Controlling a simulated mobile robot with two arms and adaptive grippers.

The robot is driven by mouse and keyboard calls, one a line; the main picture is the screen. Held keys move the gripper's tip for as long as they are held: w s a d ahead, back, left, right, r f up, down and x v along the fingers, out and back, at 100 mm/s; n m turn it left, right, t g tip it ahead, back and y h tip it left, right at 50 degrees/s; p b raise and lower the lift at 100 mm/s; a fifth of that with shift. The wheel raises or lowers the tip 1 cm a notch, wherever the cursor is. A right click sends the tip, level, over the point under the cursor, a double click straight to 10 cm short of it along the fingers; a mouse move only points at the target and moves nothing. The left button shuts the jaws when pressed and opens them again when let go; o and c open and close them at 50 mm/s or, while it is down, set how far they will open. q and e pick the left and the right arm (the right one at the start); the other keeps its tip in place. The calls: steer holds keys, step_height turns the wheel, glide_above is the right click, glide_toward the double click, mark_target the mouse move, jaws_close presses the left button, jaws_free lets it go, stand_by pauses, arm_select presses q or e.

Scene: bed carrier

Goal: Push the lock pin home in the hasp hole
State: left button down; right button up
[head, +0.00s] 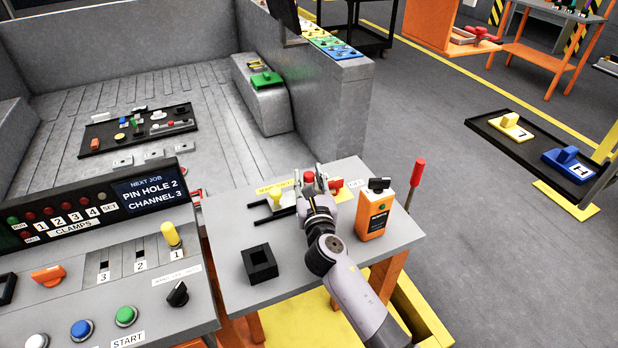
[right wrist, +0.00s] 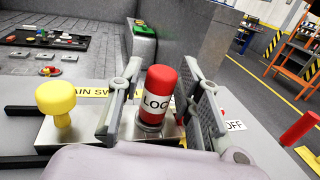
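The red lock pin (right wrist: 161,82), with a white band reading "LOC", stands upright between the fingers of my right gripper (right wrist: 160,95) in the right wrist view. A finger stands on each side, with a narrow gap to the pin, so the gripper looks open around it. The pin's lower end meets a metal collar (right wrist: 149,134); the hasp hole and the pin's depth are hidden. In the head view my right gripper (head: 314,180) is at the back of the small grey table, with red showing between its fingers. My left gripper is not in view.
A yellow knob (right wrist: 57,100) stands left of the gripper. On the grey table (head: 318,267) are a black square holder (head: 260,264) and an orange box (head: 374,216). A red handle (head: 417,172) rises beyond the right edge. A control panel (head: 130,275) stands left.

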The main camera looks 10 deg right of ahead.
steer(key=shift+o, duration=1)
steer(key=shift+s, duration=0.25)
steer(key=s, duration=1.1)
steer(key=shift+s+a, duration=0.3)
steer(key=shift+a, duration=0.1)
